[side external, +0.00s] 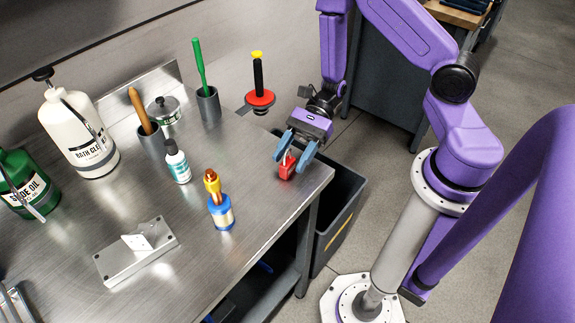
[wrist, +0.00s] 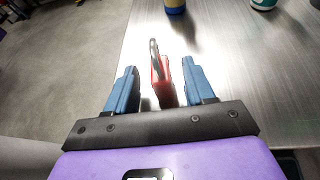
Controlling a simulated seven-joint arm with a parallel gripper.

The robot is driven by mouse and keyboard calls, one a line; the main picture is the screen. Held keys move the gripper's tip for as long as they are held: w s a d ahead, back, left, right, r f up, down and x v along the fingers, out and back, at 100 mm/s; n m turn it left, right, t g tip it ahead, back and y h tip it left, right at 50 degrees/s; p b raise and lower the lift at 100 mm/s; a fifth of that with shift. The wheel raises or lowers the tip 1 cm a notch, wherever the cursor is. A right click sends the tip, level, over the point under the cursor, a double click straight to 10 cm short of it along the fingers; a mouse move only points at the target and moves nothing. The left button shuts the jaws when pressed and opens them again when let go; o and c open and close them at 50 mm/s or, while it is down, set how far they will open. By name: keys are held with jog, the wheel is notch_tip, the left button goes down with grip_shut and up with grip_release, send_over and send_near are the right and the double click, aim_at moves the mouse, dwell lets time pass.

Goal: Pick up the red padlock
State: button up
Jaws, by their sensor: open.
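The red padlock (side external: 287,167) stands on the steel bench near its right corner, with its metal shackle up. In the wrist view the red padlock (wrist: 162,82) sits between the two blue fingers, with a gap on each side. My gripper (side external: 289,158) is open, its blue fingers on either side of the padlock. In the wrist view my gripper (wrist: 158,80) is also open and holds nothing. Part of the padlock is hidden by a finger in the side view.
On the steel bench (side external: 205,255), a blue and yellow bottle (side external: 220,207) and a small white bottle (side external: 177,162) stand to the left of the padlock. A grey metal fixture (side external: 137,248) lies at the front. A dark bin (side external: 343,212) stands below the bench's right edge.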

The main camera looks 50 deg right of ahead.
jog(key=shift+x, duration=1.15)
grip_shut()
jog(key=shift+r, duration=0.1)
